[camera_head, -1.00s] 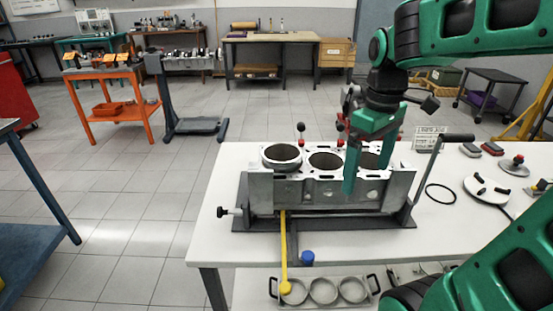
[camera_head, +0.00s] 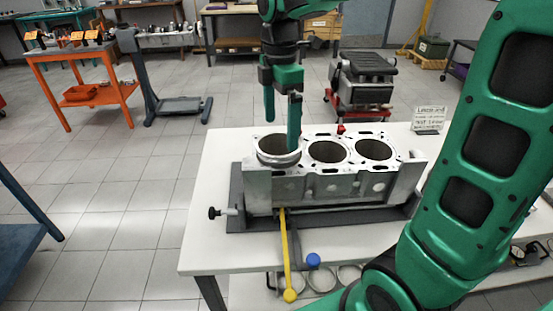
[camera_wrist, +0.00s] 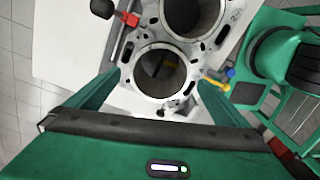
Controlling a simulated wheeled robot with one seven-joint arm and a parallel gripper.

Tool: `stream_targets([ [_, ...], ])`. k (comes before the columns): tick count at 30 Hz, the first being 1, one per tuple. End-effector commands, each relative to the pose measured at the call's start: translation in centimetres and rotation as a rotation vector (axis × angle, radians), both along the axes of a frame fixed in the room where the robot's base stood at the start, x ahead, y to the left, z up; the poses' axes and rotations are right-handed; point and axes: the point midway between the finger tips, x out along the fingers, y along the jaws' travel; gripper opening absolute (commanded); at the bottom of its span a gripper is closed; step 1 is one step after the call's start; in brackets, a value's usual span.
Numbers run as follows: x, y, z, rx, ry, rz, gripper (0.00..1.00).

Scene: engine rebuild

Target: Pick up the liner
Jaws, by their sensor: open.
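The liner (camera_head: 277,158) is a grey metal ring standing a little above the deck in the left bore of the engine block (camera_head: 330,183). Its lower part is hidden in the block. In the wrist view the liner (camera_wrist: 160,72) appears as a round, open rim between my fingers. My gripper (camera_head: 282,133) is open and points down at the left bore. One finger is on the far side of the liner and the other on the near side, its tip overlapping the rim in the head view. I cannot tell whether either finger touches it.
The block sits in a dark stand on a white table (camera_head: 212,185). A yellow-handled tool (camera_head: 285,255) leans at its front, beside a blue cap (camera_head: 313,260). A small sign (camera_head: 430,118) stands at the back right. Two other bores lie open to the right.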

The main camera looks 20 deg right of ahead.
Motion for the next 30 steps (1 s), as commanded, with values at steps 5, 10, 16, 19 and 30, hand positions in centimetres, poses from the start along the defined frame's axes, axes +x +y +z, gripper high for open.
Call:
stream_targets([
  [5, -0.1, 0.1, -1.3, 0.000, 0.003, -0.001, 1.00],
  [10, -0.1, 0.4, -3.8, -0.001, 0.003, -0.002, 1.00],
  [16, -0.1, 0.4, -5.4, 0.000, 0.001, -0.003, 1.00],
  [19, -0.2, 0.4, -5.6, 0.000, 0.003, -0.002, 1.00],
  [30, -0.4, 0.4, -5.8, -0.001, 0.013, 0.001, 0.41],
])
